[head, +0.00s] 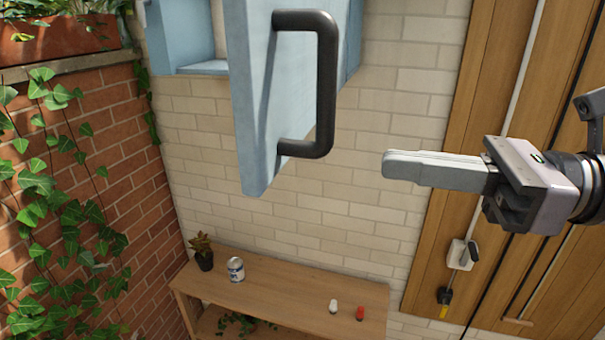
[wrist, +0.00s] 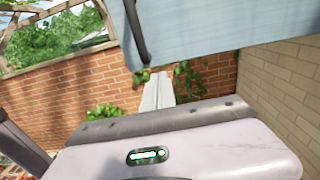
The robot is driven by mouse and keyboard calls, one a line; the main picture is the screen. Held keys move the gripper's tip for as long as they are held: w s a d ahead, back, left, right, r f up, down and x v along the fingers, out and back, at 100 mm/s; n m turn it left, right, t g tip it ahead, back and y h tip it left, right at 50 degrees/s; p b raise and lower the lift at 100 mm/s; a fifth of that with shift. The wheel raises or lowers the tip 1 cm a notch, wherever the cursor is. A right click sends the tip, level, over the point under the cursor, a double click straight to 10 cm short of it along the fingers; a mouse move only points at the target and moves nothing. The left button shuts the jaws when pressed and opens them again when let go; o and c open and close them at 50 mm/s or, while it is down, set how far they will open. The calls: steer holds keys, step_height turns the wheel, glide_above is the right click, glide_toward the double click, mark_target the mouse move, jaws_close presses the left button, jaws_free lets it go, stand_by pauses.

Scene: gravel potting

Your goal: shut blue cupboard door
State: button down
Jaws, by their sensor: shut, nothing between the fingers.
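The blue cupboard door (head: 257,90) stands open in the head view, swung out towards me, with a dark bar handle (head: 325,85) on its face. The blue cupboard (head: 187,35) is behind it on the wall, partly cut off by the top of the picture. My gripper (head: 390,167) is shut and empty, to the right of the door and a little below the handle, apart from both. In the wrist view the door (wrist: 220,30) fills the upper right, its handle (wrist: 137,35) hangs at its left edge, and my gripper's fingers (wrist: 158,80) point just below.
A wooden bench (head: 290,283) below holds a small potted plant (head: 204,252), a can (head: 236,269), a white item (head: 333,306) and a red item (head: 360,313). A brick wall with ivy (head: 85,180) is at left. A wooden door (head: 485,130) is behind my gripper.

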mark_target(318, 154)
steer(key=p+x, duration=0.4)
steer(key=x, duration=0.5)
steer(key=shift+a+r, duration=0.1)
steer(key=shift+w+a, duration=0.25)
steer(key=shift+a, duration=0.05)
steer(key=shift+s+d, duration=0.1)
